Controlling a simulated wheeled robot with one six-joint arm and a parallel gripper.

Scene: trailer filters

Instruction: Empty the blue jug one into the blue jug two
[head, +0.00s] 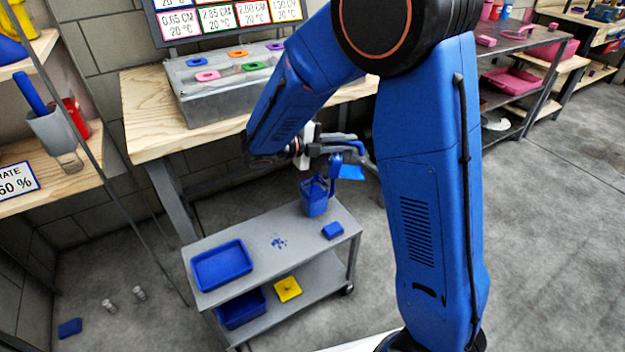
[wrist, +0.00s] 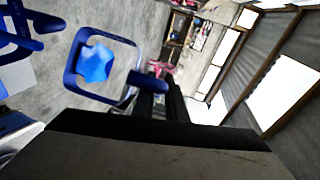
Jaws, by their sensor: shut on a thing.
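My gripper (head: 325,148) is above the right end of the grey cart, shut on the handle of a blue jug. In the wrist view that jug shows as a square blue rim with a brighter blue patch (wrist: 97,63) inside; its handle is by the jaws. In the head view only a bright blue part of it (head: 351,172) shows beside my arm, and its tilt is hard to tell. Another blue jug (head: 314,200) stands upright on the cart top, just below and left of it. Blue parts also show at the wrist view's left edge (wrist: 20,32). The jugs' contents are not clearly visible.
The cart top (head: 262,270) also carries a blue tray (head: 222,265), scattered blue bits (head: 279,242) and a small blue block (head: 332,230). A blue bin (head: 241,308) and a yellow item (head: 287,289) are on its lower shelf. A wooden bench (head: 150,105) stands behind.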

